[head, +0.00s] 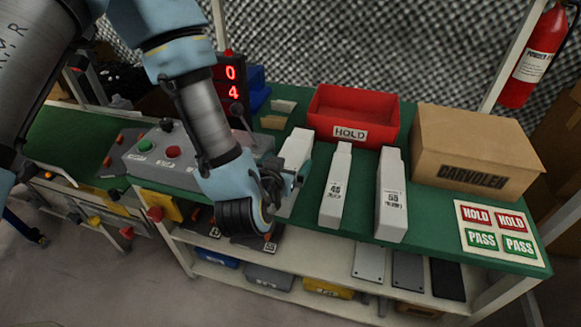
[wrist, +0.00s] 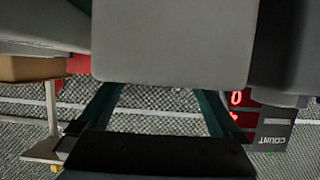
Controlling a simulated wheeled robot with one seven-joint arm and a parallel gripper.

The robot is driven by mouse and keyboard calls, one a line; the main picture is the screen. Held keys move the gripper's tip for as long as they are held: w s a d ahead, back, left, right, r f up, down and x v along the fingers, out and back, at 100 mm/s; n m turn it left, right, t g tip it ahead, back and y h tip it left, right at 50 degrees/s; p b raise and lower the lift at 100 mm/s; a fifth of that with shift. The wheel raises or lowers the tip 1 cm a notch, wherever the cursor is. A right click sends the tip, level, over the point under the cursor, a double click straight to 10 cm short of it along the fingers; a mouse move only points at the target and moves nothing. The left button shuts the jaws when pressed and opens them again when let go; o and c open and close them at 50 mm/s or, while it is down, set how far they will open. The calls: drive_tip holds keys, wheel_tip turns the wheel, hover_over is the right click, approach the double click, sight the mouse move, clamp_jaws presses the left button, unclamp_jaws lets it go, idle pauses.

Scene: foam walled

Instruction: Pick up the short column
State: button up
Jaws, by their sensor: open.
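Three pale grey-white columns are on the green bench top. The left column (head: 297,150) is partly hidden behind my gripper (head: 289,188), so its full length and label do not show. The middle column (head: 336,190) bears a label like 45 and has a narrower end. The right column (head: 391,200) is labelled 55 and looks thicker. Which is the short one is not certain. In the wrist view, a pale block (wrist: 172,45) fills the space beyond my open gripper (wrist: 158,92), spanning between the fingers. Contact cannot be told.
A red HOLD bin (head: 355,112) and a carton (head: 472,150) stand behind and right of the columns. A grey button box (head: 160,158) and a red-digit counter (head: 231,82) are to the left. HOLD/PASS labels (head: 500,230) lie at the right.

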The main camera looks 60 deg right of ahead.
drive_tip(key=shift+w+d+f, duration=0.1)
drive_tip(key=shift+d+f, duration=0.05)
drive_tip(key=shift+d, duration=0.25)
clamp_jaws()
idle(0.6)
